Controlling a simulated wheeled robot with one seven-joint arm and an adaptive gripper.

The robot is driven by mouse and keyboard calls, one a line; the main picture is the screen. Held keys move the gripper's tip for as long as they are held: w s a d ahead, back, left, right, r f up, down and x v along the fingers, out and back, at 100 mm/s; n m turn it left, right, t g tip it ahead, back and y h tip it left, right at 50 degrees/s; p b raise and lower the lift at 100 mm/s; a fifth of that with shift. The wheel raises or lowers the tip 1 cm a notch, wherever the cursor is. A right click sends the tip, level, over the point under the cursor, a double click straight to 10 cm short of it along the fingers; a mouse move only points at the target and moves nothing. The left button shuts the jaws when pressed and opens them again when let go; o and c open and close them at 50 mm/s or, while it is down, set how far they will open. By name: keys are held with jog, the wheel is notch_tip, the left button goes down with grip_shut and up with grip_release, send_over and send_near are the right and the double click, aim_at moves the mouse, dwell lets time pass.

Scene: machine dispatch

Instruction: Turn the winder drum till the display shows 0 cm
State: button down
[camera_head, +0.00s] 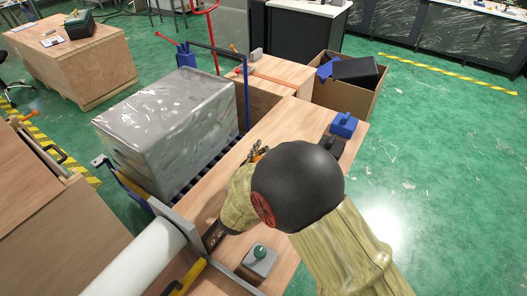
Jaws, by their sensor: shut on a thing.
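A large white roll (140,262) lies at the bottom left with a grey end plate (182,228); it looks like the winder drum, and the lower frame edge cuts it off. My arm reaches in from the lower right. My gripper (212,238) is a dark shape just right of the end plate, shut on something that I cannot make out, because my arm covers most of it. A yellow bar (190,277) lies below it. No display reading is visible.
A grey box with a green knob (260,257) sits on the wooden bench (284,132), right of my gripper. A wrapped block (168,128) stands on rollers behind. A blue device (344,124) is at the bench's right edge. A cardboard box (345,95) stands beyond.

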jog(key=shift+y, duration=0.3)
jog(key=n+y, duration=0.1)
jog(key=y, duration=0.1)
jog(key=a+n+t+y+b, duration=0.1)
jog(key=n+y, duration=0.1)
jog(key=shift+w+y, duration=0.15)
jog(key=shift+y, duration=0.15)
jog(key=shift+a+n+y+b, duration=0.35)
jog(key=shift+n+y+b, duration=0.1)
jog(key=shift+n+y, duration=0.55)
jog(key=c, duration=1.4)
grip_release()
jog(key=s+d, duration=0.1)
jog(key=s, duration=1.1)
